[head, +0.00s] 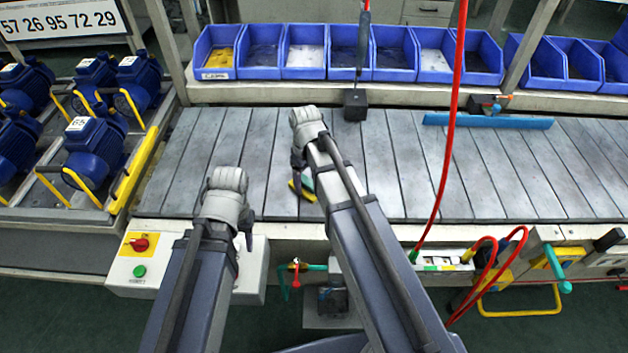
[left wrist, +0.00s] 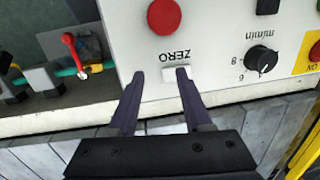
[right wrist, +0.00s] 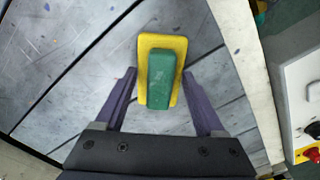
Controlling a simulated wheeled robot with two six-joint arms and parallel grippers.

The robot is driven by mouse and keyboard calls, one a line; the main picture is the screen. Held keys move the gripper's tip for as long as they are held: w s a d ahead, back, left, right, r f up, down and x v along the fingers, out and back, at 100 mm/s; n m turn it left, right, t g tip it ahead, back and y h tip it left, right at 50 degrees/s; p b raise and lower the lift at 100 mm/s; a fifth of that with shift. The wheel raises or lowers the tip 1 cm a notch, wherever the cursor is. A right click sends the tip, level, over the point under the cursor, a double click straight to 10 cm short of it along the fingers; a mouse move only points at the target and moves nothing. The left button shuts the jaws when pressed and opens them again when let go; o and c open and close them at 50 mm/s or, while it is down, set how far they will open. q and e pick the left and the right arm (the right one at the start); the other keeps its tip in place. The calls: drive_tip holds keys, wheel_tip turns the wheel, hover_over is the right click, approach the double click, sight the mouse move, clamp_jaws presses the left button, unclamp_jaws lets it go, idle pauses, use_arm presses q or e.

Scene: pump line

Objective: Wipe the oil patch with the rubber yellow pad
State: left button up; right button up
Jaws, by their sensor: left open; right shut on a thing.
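The rubber yellow pad (right wrist: 176,44) has a green grip block on top. It shows in the right wrist view, and partly in the head view (head: 307,195) beside my right arm. My right gripper (right wrist: 160,76) is shut on the pad's green block, over the grey slatted belt. My left gripper (left wrist: 158,75) is open and empty, pointing down at the control box with its ZERO button; in the head view (head: 247,238) it is by the belt's front edge. I cannot pick out the oil patch on the mottled slats; my right arm hides part of the belt.
Blue bins (head: 262,52) line the back of the belt (head: 420,180). A black block (head: 355,105) and a blue bar (head: 490,121) are near its far side. A red hose (head: 447,130) hangs across the right. Blue pumps (head: 95,150) stand at left.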

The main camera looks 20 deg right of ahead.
drive_tip(key=shift+w+a, duration=0.15)
drive_tip(key=shift+a, duration=0.35)
use_arm(q)
wheel_tip(320, 180, up, 6)
drive_tip(key=p, duration=0.6)
use_arm(e)
wheel_tip(320, 180, up, 6)
drive_tip(key=shift+r, duration=0.1)
wheel_tip(320, 180, up, 3)
drive_tip(key=p, duration=0.3)
use_arm(q)
wheel_tip(320, 180, up, 3)
drive_tip(key=shift+r, duration=0.1)
